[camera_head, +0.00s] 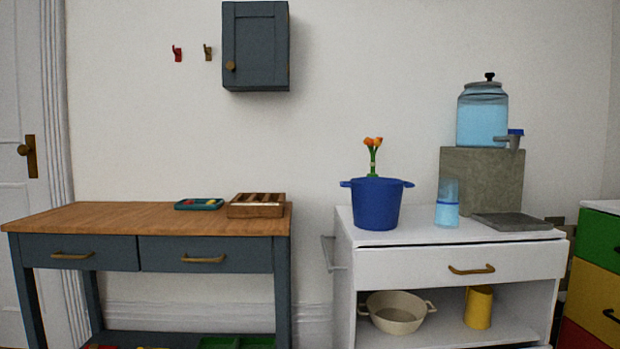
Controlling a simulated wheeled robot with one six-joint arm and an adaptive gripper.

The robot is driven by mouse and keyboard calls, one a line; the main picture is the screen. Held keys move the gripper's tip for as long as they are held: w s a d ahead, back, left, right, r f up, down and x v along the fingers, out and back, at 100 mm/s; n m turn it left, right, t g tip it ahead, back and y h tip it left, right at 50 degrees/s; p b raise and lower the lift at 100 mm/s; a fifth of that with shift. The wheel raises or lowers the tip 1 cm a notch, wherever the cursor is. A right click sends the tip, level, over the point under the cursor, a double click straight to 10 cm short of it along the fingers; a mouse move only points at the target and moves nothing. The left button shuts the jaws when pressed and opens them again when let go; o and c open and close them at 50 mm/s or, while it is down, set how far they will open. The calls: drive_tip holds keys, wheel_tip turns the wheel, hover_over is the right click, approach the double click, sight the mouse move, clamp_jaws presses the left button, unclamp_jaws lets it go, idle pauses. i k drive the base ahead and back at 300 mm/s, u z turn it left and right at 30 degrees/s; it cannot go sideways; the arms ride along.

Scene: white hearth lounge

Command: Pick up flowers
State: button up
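Orange flowers (373,142) with green stems show above the rim of a blue pot (378,204). The pot has two side handles and stands at the left end of the white cabinet top (432,234). The lower stems are hidden by the pot, so I cannot tell whether the flowers stand in it or behind it. My gripper is not in view.
A glass of blue liquid (447,204) stands right of the pot. A water dispenser (482,115) sits on a grey block (483,180) behind it. A wooden-topped table (110,216) with a wooden tray (256,211) stands left, across a gap. A wall cabinet (256,46) hangs above.

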sight(377, 142)
drive_tip(key=u, duration=0.75)
drive_tip(key=i, duration=0.95)
drive_tip(key=z, duration=0.2)
